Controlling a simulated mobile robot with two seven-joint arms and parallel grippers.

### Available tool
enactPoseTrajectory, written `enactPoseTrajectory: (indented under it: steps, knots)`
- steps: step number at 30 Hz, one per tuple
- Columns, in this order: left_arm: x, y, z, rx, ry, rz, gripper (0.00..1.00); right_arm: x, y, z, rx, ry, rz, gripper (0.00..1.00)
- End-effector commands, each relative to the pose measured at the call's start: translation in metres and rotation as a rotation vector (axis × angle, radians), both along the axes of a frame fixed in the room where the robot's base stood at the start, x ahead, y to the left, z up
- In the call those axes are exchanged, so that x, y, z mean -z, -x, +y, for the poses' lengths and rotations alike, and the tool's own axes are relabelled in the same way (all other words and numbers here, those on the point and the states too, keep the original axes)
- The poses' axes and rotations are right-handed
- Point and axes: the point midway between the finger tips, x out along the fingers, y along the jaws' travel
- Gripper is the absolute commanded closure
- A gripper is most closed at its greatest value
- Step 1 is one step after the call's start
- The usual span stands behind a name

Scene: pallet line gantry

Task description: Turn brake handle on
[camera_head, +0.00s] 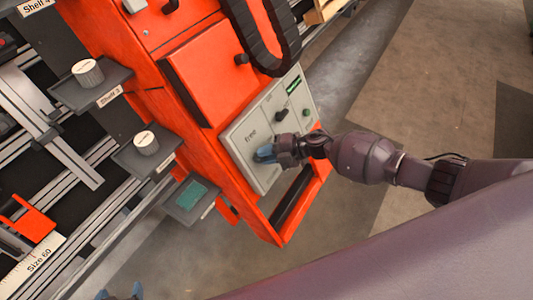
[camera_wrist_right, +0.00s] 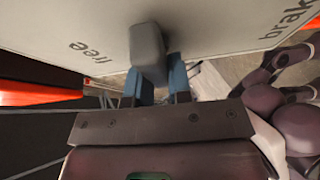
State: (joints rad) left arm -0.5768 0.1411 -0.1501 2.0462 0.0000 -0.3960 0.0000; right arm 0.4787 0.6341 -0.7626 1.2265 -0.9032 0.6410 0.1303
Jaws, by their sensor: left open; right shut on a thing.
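The brake handle (camera_wrist_right: 149,48) is a grey lever on the pale control panel (camera_head: 240,135) of the orange cabinet. In the right wrist view it stands between the printed words "free" and "brake", nearer to "free". My right gripper (camera_wrist_right: 155,85) is shut on the handle, with a blue finger on each side of its lower end. In the head view my right gripper (camera_head: 266,153) is at the panel's lower part, just below the word "free", and hides the handle there. My left gripper (camera_head: 120,294) is open and empty at the bottom edge, with only its blue fingertips showing.
The panel also carries a black knob (camera_head: 282,115) and a green button (camera_head: 306,112). A black cable chain (camera_head: 262,45) hangs above it. Small shelves with white-topped cylinders (camera_head: 88,72) and a green item (camera_head: 191,194) stand left. Open floor (camera_head: 440,100) lies to the right.

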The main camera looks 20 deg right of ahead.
Motion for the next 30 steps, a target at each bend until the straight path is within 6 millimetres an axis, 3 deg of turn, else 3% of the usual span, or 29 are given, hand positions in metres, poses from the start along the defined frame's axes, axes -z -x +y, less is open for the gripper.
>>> enactPoseTrajectory:
  steps: [23, 24, 28, 30]
  knots:
    - [-0.0056, -0.0027, 0.0014, 0.005, -0.005, -0.01, 0.28, 0.0014, 0.0004, -0.0009, -0.045, 0.07, -0.054, 1.0]
    - [-0.0056, -0.0029, 0.0014, 0.005, -0.005, -0.01, 0.28, 0.0014, 0.0005, -0.0009, -0.046, 0.07, -0.054, 0.74]
    - [-0.0057, -0.0029, 0.0014, 0.005, -0.005, -0.01, 0.28, 0.0012, 0.0004, -0.0007, -0.045, 0.068, -0.053, 0.55]
    - [-0.0059, -0.0029, 0.0014, 0.005, -0.005, -0.01, 0.28, 0.001, 0.0004, -0.0005, -0.045, 0.068, -0.052, 0.55]
